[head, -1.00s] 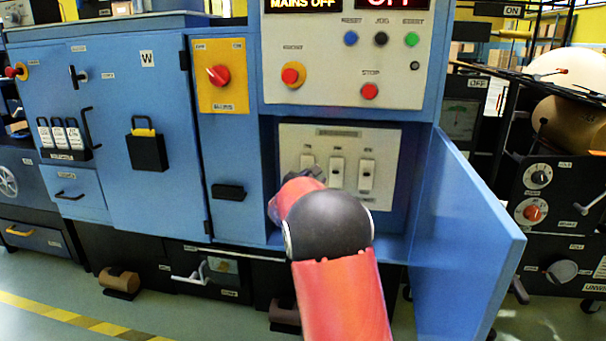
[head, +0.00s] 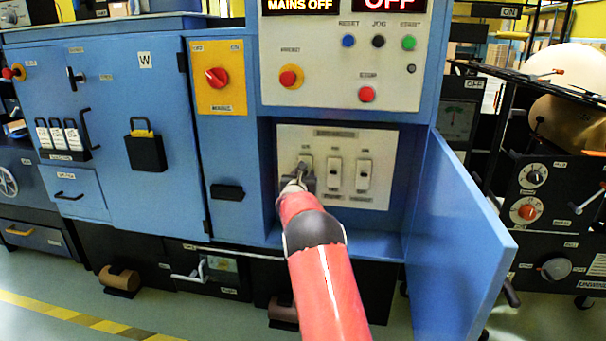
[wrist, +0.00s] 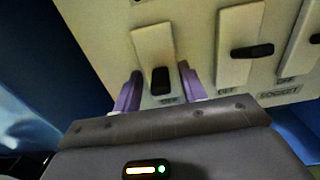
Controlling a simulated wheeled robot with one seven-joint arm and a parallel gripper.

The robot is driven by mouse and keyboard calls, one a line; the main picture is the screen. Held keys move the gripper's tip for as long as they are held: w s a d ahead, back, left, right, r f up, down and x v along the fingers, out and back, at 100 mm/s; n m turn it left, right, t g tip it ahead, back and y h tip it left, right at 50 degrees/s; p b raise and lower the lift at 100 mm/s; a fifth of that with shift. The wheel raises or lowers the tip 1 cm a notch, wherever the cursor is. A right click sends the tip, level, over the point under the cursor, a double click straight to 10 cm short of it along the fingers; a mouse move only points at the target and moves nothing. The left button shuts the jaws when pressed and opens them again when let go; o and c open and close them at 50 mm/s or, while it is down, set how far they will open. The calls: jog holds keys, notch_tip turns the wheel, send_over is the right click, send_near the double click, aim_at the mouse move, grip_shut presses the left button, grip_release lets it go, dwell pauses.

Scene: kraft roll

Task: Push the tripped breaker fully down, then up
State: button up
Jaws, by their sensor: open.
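The breaker panel (head: 346,139) is a pale plate with three white switches side by side, recessed in the blue cabinet. My gripper (wrist: 158,87) is at the leftmost breaker, its two purple fingers open. That breaker's black lever (wrist: 160,80) shows between the fingers, low on its white body, just above a label. I cannot tell whether a finger touches it. The middle breaker (head: 335,174) has its black lever (wrist: 252,50) near the middle of its body in the wrist view. The right breaker (head: 364,175) is partly cut off there. My gripper partly covers the left breaker in the head view.
The blue cabinet door (head: 462,235) stands open to the right of the recess. Above is a control panel with coloured buttons and a red stop button (head: 367,94); its displays read MAINS OFF and OFF. A red rotary switch (head: 217,77) sits on a yellow plate at left.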

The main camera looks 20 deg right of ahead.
grip_shut()
jog(key=f+b, duration=0.1)
jog(key=b, duration=0.2)
jog(key=shift+b, duration=0.35)
jog(key=t+b, duration=0.1)
jog(key=b, duration=0.2)
jog(key=shift+f+h, duration=0.1)
jog(key=shift+h, duration=0.3)
jog(key=shift+f+b, duration=0.1)
jog(key=shift+b, duration=0.6)
jog(key=b, duration=0.3)
jog(key=t+h+b, duration=0.1)
jog(key=b, duration=0.2)
jog(key=shift+w+f, duration=0.1)
jog(key=shift+f, duration=0.2)
jog(key=t+h+b, duration=0.1)
jog(key=t+b, duration=0.1)
jog(key=b, duration=0.2)
jog(key=shift+d+r, duration=0.1)
